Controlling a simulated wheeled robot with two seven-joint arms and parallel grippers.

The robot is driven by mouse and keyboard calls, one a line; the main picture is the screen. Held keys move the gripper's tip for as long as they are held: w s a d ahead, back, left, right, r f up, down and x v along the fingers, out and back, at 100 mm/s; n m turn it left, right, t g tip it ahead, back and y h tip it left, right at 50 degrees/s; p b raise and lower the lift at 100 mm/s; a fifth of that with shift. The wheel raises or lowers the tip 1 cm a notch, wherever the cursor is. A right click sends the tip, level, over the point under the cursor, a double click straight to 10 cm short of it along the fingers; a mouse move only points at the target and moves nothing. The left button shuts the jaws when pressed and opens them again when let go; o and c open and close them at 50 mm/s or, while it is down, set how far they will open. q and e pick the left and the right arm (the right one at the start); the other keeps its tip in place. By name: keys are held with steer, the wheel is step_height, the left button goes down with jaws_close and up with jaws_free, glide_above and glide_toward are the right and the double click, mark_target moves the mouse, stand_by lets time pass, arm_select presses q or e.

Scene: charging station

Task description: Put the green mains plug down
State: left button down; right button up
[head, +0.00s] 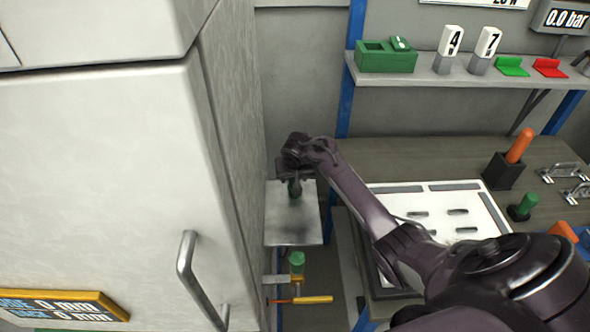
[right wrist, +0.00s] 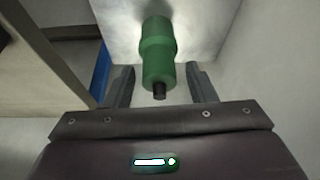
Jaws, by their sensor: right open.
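The green mains plug (right wrist: 158,52) is a ribbed green cylinder with a dark stub at its near end. In the right wrist view it lies between the two fingers of my right gripper (right wrist: 160,85), with a gap on either side. My right gripper is open and shows in the head view (head: 295,172) above a small grey shelf (head: 290,232). The plug (head: 295,188) shows there just below it, partly hidden by the gripper, over the shelf's pale surface. I cannot tell whether it touches the shelf fully. My left gripper is not in view.
A tall white cabinet (head: 110,170) with a handle stands close on the left. Below the shelf are a green cylinder (head: 297,262) and an orange-handled tool (head: 305,299). The workbench (head: 440,168) on the right holds a white slotted panel (head: 470,205). The shelf's front part is bare.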

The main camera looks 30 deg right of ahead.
steer(key=p+v, duration=0.1)
steer(key=v, duration=1)
steer(key=shift+s, duration=0.15)
